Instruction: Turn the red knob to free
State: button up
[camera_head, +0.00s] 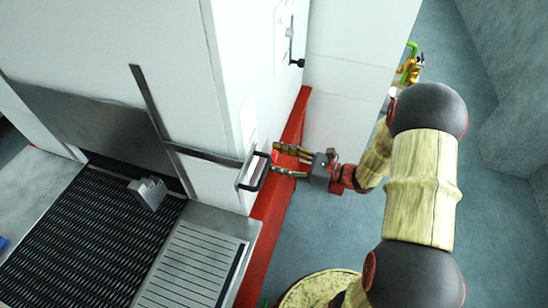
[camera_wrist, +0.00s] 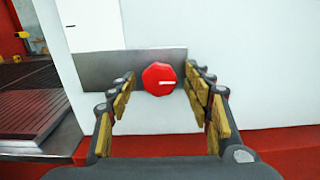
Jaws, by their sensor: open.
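The red knob (camera_wrist: 159,79) is a faceted round knob on the upright face of the white machine. Its white mark lies nearly level and runs from near its middle towards the right. In the head view a small red part of the knob (camera_head: 275,156) shows beside the black handle. My gripper (camera_wrist: 161,77) is open in the wrist view, with one finger pair on each side of the knob and a gap on both sides. In the head view my gripper (camera_head: 275,158) points left at the machine, its fingertips close to the knob. Their exact depth against it is unclear.
A black bar handle (camera_head: 256,171) sticks out close to my fingertips. A grey plate (camera_wrist: 120,68) lies behind the knob. A red base beam (camera_head: 270,230) runs below. The mesh belt (camera_head: 75,230) lies left. Open floor (camera_head: 330,230) lies right of the machine.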

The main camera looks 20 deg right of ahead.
jog(key=shift+w+a, duration=0.35)
jog(key=shift+a, duration=0.15)
jog(key=c, duration=0.3)
jog(key=c, duration=0.8)
jog(key=shift+c, duration=0.4)
